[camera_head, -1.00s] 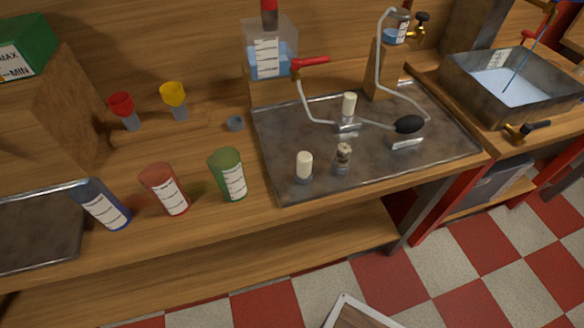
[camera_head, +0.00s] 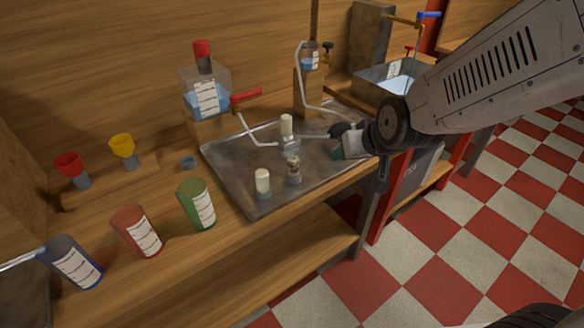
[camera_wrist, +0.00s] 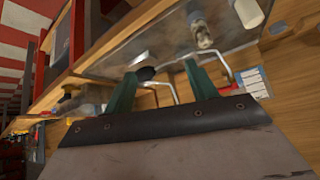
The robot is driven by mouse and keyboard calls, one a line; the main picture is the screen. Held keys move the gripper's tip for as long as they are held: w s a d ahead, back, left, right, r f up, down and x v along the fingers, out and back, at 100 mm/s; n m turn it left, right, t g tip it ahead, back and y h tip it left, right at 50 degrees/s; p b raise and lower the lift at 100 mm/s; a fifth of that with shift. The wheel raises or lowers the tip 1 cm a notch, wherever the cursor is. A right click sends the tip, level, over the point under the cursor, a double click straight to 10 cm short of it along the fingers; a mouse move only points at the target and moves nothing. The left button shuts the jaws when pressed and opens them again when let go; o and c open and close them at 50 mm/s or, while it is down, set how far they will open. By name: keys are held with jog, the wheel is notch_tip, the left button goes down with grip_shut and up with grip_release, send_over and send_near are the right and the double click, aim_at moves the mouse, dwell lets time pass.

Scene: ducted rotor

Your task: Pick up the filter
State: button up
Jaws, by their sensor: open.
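Three small filter-like cylinders stand upright on the metal tray (camera_head: 238,195). A clean white filter (camera_head: 262,180) is at the front left, a dirty, speckled filter (camera_head: 293,168) is right of it, and another white filter (camera_head: 286,125) sits farther back in a metal holder on the tubing. In the wrist view, the dirty filter (camera_wrist: 204,36) and a white one (camera_wrist: 248,13) lie beyond the fingertips, to the right. My gripper (camera_wrist: 163,76) is open and empty, with its green fingers apart. In the head view it is over the tray's right side, by the black bulb, partly hidden.
The black bulb (camera_wrist: 146,73) shows close to my fingers. Tubing joins a bottle with a red cap (camera_head: 203,90) and a small flask (camera_head: 309,60). Blue (camera_head: 76,262), red (camera_head: 137,231) and green (camera_head: 196,204) cups stand left. A water basin (camera_head: 370,80) is at the back right.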

aim_at(291, 162)
jog(key=w+a+f+t, duration=0.1)
jog(key=w+a+f, duration=0.1)
jog(key=a+f, duration=0.1)
jog(key=w+a+f+n+t+y, duration=0.1)
jog(key=a+f+t, duration=0.1)
jog(key=a+f, duration=0.2)
jog(key=w+a+f+t+y, duration=0.1)
jog(key=w+a+f+t, duration=0.1)
jog(key=a+f, duration=0.2)
jog(key=shift+w+a+f+n, duration=0.1)
jog(key=shift+w+n, duration=0.2)
jog(key=x, duration=0.7)
jog(key=shift+w+a+r, duration=0.15)
jog(key=shift+w+r, duration=0.15)
jog(key=shift+w, duration=0.1)
jog(key=c, duration=1.1)
